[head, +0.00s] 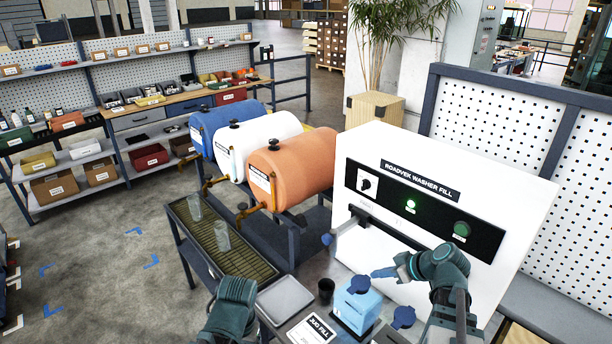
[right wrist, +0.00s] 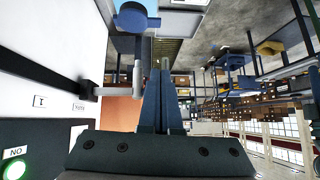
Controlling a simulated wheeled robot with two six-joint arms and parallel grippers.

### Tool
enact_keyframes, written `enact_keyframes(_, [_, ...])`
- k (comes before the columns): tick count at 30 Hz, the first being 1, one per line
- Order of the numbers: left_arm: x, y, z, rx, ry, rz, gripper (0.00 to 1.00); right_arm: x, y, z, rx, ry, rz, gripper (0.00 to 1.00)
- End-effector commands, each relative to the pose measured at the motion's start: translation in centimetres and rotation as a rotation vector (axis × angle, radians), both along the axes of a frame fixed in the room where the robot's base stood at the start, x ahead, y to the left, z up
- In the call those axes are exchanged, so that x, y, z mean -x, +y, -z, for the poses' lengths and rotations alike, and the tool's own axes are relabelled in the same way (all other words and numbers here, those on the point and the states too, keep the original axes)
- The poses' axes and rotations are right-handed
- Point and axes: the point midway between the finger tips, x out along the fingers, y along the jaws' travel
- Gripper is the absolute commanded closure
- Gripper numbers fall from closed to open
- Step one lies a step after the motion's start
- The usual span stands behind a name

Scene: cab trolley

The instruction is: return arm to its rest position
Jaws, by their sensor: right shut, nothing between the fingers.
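My right gripper (head: 376,273) points left in front of the white washer-fill panel (head: 440,190), just above the light-blue jug (head: 357,308) with its dark-blue top (head: 359,285). Its fingers are together and empty; they also show closed in the right wrist view (right wrist: 162,66). I cannot tell from the head view whether the fingertips touch anything. My teal left arm shows at the bottom of the head view, but its gripper is out of sight.
Clear glasses (head: 222,236) stand on the slatted tray. Three drums lie behind.

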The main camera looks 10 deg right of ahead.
Motion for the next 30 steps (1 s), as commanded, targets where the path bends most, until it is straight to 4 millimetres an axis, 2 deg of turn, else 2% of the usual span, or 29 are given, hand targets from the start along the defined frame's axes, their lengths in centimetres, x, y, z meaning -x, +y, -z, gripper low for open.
enact_keyframes(2, [0.0, 0.0, 0.8, 0.000, 0.000, 0.000, 0.25, 0.0, 1.1, 1.1, -0.002, 0.025, -0.011, 1.00])
enact_keyframes(4, [0.0, 0.0, 1.9, 0.000, 0.000, 0.001, 0.25, 0.2, 3.2, 2.8, -0.005, 0.076, -0.027, 1.00])
enact_keyframes(8, [0.0, 0.0, 4.9, -0.001, -0.001, 0.002, 0.25, 1.1, 8.8, 7.5, 0.013, 0.232, -0.057, 1.00])
enact_keyframes(12, [0.0, 0.0, 8.0, -0.001, -0.001, 0.003, 0.25, 3.2, 14.6, 12.3, 0.074, 0.410, -0.059, 1.00])
enact_keyframes(18, [-0.1, 0.0, 12.2, -0.001, -0.002, 0.006, 0.25, 6.8, 20.9, 18.2, 0.223, 0.601, -0.004, 1.00])
enact_keyframes(24, [-0.1, 0.0, 15.5, -0.002, -0.003, 0.007, 0.25, 10.1, 24.7, 22.0, 0.386, 0.688, 0.094, 1.00])
enact_keyframes(30, [-0.1, 0.0, 17.0, -0.002, -0.003, 0.008, 0.25, 11.7, 26.3, 23.4, 0.478, 0.700, 0.172, 1.00])
